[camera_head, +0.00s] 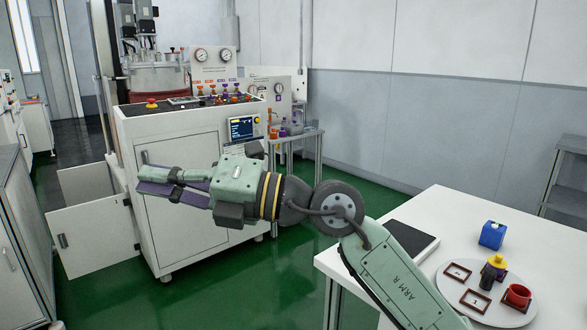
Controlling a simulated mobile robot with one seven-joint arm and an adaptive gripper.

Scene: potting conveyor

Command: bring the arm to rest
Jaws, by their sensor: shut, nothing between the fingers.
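My arm (390,270) reaches in from the bottom right and bends left at a dark joint. My gripper (148,187) is at its left end, shut and empty. It hangs in the air in front of the white machine cabinet (190,225). I cannot tell how far it is from the cabinet. The gripper hides part of the cabinet's front.
A blue box (492,235) and a dark pad (405,243) are nearby. A cabinet door (92,240) stands open at left.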

